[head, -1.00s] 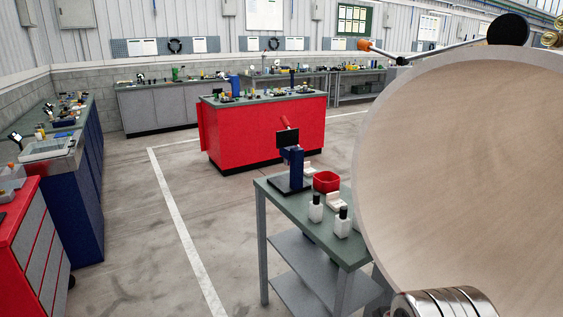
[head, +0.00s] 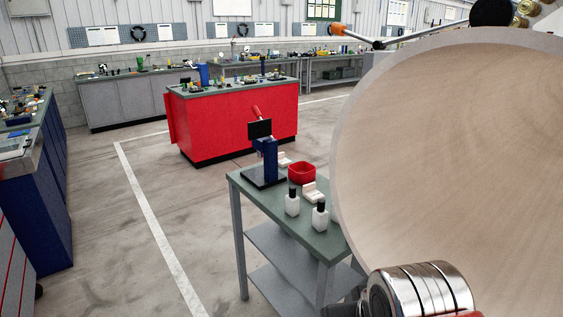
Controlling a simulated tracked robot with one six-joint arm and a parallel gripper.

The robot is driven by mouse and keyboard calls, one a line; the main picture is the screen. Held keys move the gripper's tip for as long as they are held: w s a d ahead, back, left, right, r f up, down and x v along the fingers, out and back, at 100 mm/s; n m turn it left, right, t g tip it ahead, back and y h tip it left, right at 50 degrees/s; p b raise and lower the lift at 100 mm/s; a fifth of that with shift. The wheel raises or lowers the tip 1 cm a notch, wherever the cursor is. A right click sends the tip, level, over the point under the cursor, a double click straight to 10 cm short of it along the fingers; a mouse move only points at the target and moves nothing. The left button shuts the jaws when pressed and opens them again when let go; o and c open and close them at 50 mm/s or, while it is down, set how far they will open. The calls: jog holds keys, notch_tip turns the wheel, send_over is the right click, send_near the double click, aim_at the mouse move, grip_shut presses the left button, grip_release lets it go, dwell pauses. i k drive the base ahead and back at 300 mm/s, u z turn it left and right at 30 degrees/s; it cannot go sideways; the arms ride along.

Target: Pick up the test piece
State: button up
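I cannot pick out the test piece with certainty. The small green-topped table (head: 285,222) ahead bears a blue stand (head: 267,155) with a black panel and a red lever, on a dark base. Beside it are a red bowl (head: 301,172), small white blocks (head: 312,191) and white bottles with black caps (head: 292,203). A large pale round disc (head: 450,170) fills the right side and hides the table's right end. I cannot make out my gripper in this view.
A shiny ringed metal cylinder (head: 415,290) is at the bottom right, in front of the disc. A red workbench (head: 235,127) stands behind the table. Blue cabinets (head: 40,215) line the left. The floor between them (head: 110,240) is clear.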

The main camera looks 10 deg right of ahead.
aim_at(283, 162)
jog(key=u, duration=0.35)
jog(key=k, duration=0.85)
jog(key=u, duration=0.55)
jog(key=k, duration=0.5)
jog(key=u, duration=0.4)
jog(key=i, duration=2.35)
jog(key=u, duration=0.05)
